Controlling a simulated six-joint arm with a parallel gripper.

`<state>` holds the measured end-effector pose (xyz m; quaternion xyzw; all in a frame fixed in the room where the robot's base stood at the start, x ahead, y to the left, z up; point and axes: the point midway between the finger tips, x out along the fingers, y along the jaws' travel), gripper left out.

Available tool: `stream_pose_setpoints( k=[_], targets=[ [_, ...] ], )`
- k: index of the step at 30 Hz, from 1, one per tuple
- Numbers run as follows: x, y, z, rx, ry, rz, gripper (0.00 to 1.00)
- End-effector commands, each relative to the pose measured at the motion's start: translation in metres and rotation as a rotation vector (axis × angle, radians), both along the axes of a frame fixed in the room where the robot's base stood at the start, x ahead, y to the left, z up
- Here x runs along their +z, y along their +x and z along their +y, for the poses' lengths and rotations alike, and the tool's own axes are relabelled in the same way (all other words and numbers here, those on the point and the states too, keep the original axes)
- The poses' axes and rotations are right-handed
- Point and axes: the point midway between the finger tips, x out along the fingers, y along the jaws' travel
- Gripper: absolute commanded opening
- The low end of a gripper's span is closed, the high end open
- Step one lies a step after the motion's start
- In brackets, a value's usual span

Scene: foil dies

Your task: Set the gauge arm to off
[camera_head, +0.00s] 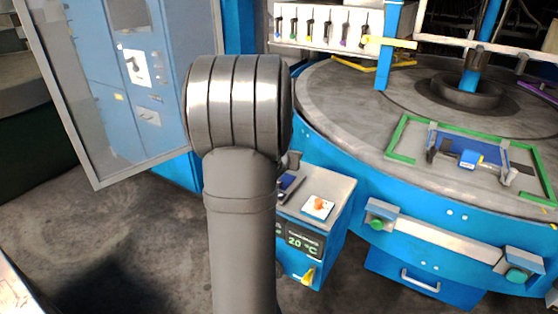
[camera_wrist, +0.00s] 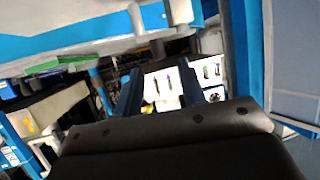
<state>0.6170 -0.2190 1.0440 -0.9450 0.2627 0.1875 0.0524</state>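I cannot tell for sure which part is the gauge arm. A white panel with a row of several small levers (camera_head: 318,28) with coloured tips stands at the top of the head view. A yellow bar (camera_head: 390,42) sticks out at its right end. A small blue and white control box has an orange knob (camera_head: 319,205) on a white plate, and a yellow lever (camera_head: 308,276) low on its front. My gripper (camera_wrist: 160,80) shows in the wrist view with two dark fingers apart and nothing seen between them. In the head view my arm hides it.
A large round grey table (camera_head: 340,105) on a blue base fills the right, with a green-edged frame (camera_head: 400,140) on it. A framed clear door (camera_head: 75,110) stands open at the left. The box display (camera_head: 301,242) reads about 20 °C. The floor at lower left is clear.

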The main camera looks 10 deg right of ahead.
Motion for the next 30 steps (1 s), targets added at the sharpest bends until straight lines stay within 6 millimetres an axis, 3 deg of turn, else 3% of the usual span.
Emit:
stream_pose_setpoints(
  k=[15,22,30],
  targets=[
    [0.036,-0.073,0.044,0.001,0.0,-0.003,0.37],
    [0.043,-0.089,0.054,0.0,-0.001,-0.001,0.37],
    [0.044,-0.092,0.055,0.0,0.0,0.0,0.37]
  ],
)
